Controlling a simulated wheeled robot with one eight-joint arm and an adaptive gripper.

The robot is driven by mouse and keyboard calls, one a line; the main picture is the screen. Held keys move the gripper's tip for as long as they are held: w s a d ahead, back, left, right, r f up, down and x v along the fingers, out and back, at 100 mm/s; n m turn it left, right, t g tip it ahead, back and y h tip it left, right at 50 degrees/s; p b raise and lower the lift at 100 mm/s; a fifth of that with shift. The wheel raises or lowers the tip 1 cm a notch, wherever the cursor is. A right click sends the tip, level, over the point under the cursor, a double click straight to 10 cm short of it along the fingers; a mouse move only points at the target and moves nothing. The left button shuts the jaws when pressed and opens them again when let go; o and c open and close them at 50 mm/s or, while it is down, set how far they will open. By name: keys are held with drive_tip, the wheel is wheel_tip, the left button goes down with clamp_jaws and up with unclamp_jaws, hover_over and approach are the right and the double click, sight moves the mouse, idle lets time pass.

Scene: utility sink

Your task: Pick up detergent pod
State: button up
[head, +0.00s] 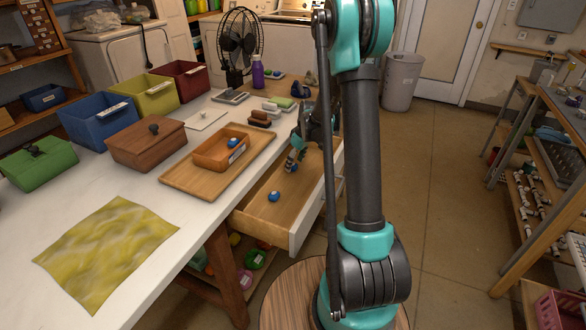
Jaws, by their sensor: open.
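A small blue-and-white detergent pod (274,196) lies on the floor of the open wooden drawer (250,212), near its front left. A similar pod (233,143) sits in the orange-brown box (208,157) on a wooden board on the counter. My gripper (292,163) is open, pointing down over or into the rear part of the drawer, behind and to the right of the drawer pod and apart from it. Another small blue-and-white shape (290,167) shows right at the fingertips. My arm partly hides this area, and I cannot tell whether the fingers touch that shape.
The drawer's white front (305,211) stands pulled out beside my arm. The counter holds a yellow cloth (107,250), a lidded brown box (146,144), coloured bins (98,120), a fan (238,45) and a purple bottle (258,75). Open floor lies to the right, before a shelf rack.

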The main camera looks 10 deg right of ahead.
drive_tip(key=shift+x, duration=0.75)
drive_tip(key=c, duration=1)
